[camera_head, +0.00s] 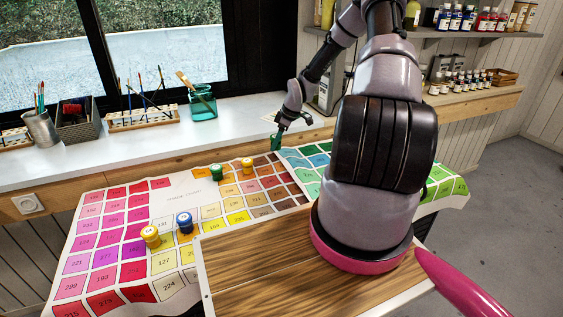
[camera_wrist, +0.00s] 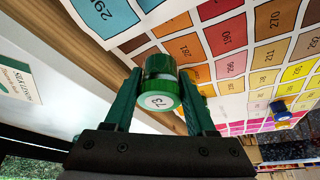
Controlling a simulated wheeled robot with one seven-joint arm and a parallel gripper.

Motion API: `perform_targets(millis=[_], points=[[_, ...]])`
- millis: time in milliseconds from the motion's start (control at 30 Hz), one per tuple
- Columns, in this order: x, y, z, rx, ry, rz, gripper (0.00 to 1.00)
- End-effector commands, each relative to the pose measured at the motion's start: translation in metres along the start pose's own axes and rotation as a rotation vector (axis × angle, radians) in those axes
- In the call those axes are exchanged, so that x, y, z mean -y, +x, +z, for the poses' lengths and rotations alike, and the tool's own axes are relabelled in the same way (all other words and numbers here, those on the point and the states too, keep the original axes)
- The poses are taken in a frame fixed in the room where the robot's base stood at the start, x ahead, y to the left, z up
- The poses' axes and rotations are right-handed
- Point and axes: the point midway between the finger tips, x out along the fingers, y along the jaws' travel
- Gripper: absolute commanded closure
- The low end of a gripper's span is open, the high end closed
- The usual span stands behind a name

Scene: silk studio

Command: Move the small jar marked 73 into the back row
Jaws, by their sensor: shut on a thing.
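The small jar marked 73 (camera_wrist: 158,92) has a green lid with a round white label, seen end-on in the wrist view. My gripper (camera_wrist: 160,90) is shut on it, with a green finger on either side. In the head view my gripper (camera_head: 279,136) is at the back edge of the numbered colour chart (camera_head: 165,203), beside the windowsill. The jar shows there only as a small green patch (camera_head: 275,144). Whether it touches the chart is unclear. Other jars stand on the chart: green (camera_head: 216,174), orange (camera_head: 247,166), blue (camera_head: 185,224) and yellow (camera_head: 151,238).
The white windowsill (camera_head: 90,158) holds a brush cup (camera_head: 41,128), a dark basket (camera_head: 78,120), a wooden rack (camera_head: 142,119) and a teal glass jar (camera_head: 203,103). A wooden board (camera_head: 270,262) covers the chart's front. Bottles stand on shelves (camera_head: 480,36) at right.

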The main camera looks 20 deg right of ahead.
Motion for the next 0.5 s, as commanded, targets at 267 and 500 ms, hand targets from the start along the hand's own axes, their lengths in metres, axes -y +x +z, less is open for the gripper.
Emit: perform_targets(millis=[267,500], points=[[0.000,0.038,0.015,0.000,0.000,-0.001,1.00],[0.000,0.062,0.025,0.000,0.002,-0.001,1.00]])
